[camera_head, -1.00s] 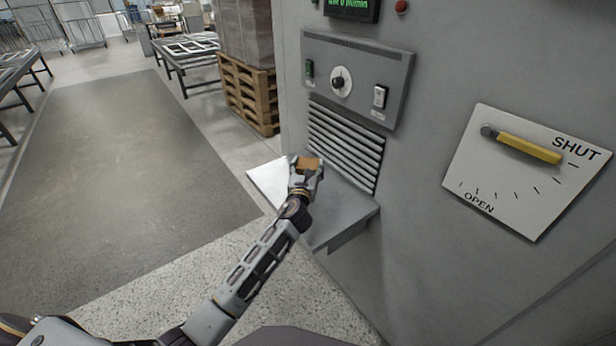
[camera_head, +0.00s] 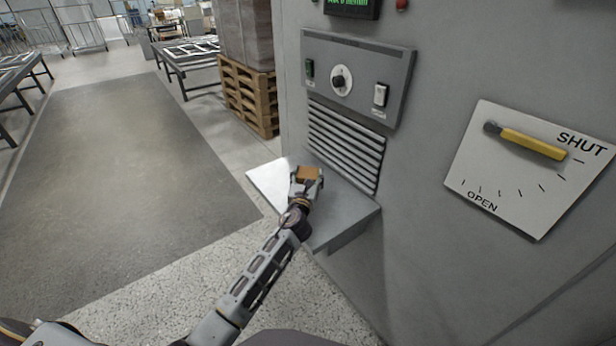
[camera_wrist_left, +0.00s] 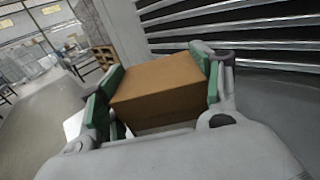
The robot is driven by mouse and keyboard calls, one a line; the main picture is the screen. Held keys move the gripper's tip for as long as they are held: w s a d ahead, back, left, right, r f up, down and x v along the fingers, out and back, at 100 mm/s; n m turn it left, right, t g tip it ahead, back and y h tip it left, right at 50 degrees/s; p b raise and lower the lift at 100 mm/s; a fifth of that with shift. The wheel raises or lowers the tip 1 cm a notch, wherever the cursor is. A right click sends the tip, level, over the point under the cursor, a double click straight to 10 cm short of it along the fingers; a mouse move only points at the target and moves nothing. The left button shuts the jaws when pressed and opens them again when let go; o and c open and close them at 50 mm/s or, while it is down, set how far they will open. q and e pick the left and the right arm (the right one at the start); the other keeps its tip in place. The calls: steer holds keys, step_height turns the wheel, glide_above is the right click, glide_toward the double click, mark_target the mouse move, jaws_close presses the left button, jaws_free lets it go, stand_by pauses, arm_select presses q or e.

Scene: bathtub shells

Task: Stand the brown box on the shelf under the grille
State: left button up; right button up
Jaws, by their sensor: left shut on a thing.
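The brown box (camera_head: 309,173) is between the fingers of my left gripper (camera_head: 306,178), which is shut on it. In the left wrist view the box (camera_wrist_left: 160,88) sits between the green finger pads of my left gripper (camera_wrist_left: 158,92). The grey shelf (camera_head: 345,213) juts from the machine's wall under the grille (camera_head: 345,145). The gripper and box are over the shelf, in front of the grille. I cannot tell whether the box touches the shelf. The grille's slats (camera_wrist_left: 245,35) show behind the box in the left wrist view. My right gripper is not in view.
A control panel (camera_head: 357,77) with a knob and switches is above the grille. A lever plate (camera_head: 525,170) marked SHUT and OPEN is to the right. A pallet (camera_head: 248,95) stands behind the shelf's left side. The shelf's right part is bare.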

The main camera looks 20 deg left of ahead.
arm_select(q)
steer(key=o, duration=1.2)
steer(key=shift+r, duration=0.1)
steer(key=shift+s, duration=0.35)
steer(key=shift+s+d, duration=0.2)
steer(key=shift+s, duration=1.3)
steer(key=shift+s+d+p, duration=0.15)
steer(key=shift+s+p, duration=0.2)
steer(key=shift+s, duration=0.9)
steer(key=s, duration=0.3)
steer(key=shift+s+d, duration=0.2)
steer(key=shift+d, duration=0.05)
steer(key=shift+s+d, duration=0.1)
steer(key=shift+s, duration=1.05)
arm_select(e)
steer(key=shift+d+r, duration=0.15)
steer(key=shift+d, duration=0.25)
